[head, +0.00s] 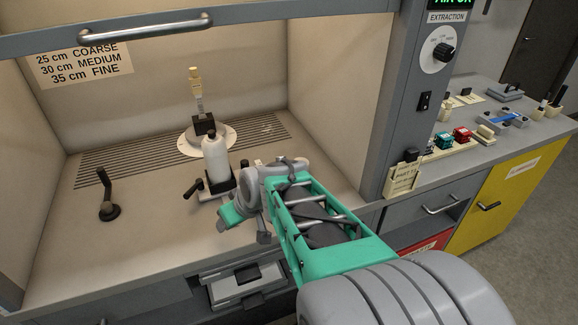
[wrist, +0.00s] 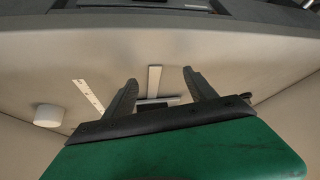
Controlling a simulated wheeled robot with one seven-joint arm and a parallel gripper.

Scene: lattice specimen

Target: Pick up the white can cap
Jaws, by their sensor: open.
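A short white round piece that looks like the white can cap (wrist: 48,115) rests on the pale work surface at the left of the wrist view. My gripper (wrist: 160,76) is open, with its two dark fingers apart and nothing held between them. The cap lies to the left of the fingers, clear of them. In the head view my arm reaches into the hood, and its end is over the front of the work surface. I cannot make out the cap there; my arm may hide it.
A white bottle (head: 215,155) stands near a yellow-topped device (head: 196,90) in the hood. A black lever (head: 106,197) is at the left. The wrist view shows a pale marked strip (wrist: 88,96) and a T-shaped pale piece (wrist: 154,78). The hood's front left floor is clear.

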